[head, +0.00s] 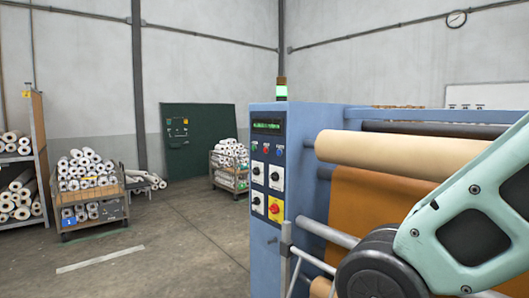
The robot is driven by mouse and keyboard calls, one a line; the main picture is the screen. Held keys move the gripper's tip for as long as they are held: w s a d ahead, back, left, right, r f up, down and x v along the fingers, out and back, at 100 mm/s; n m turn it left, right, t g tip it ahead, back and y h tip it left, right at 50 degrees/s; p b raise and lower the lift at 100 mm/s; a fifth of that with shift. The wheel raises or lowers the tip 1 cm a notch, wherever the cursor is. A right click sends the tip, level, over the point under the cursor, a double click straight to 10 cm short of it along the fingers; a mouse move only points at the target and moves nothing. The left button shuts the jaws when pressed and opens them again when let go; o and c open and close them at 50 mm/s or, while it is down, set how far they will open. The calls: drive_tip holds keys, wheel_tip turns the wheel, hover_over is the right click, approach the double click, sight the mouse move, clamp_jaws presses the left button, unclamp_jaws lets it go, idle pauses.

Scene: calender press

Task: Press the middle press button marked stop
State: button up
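The press's control panel (267,188) is on the front end of its blue cabinet, near the middle of the head view. Below a green-lit display (266,126) is a row of three small buttons. The middle button (266,151) looks red, and a blue one (279,152) is to its right. The labels are too small to read. My arm shows at the lower right, in front of the press. My gripper is out of the picture.
Rotary switches sit below the buttons, one red on a yellow plate (275,209). Cream (400,153) and orange-brown (365,205) material runs over the press rollers. Pale rails (325,232) stick out beside the cabinet. Carts of rolls stand left; the floor (185,245) before them is clear.

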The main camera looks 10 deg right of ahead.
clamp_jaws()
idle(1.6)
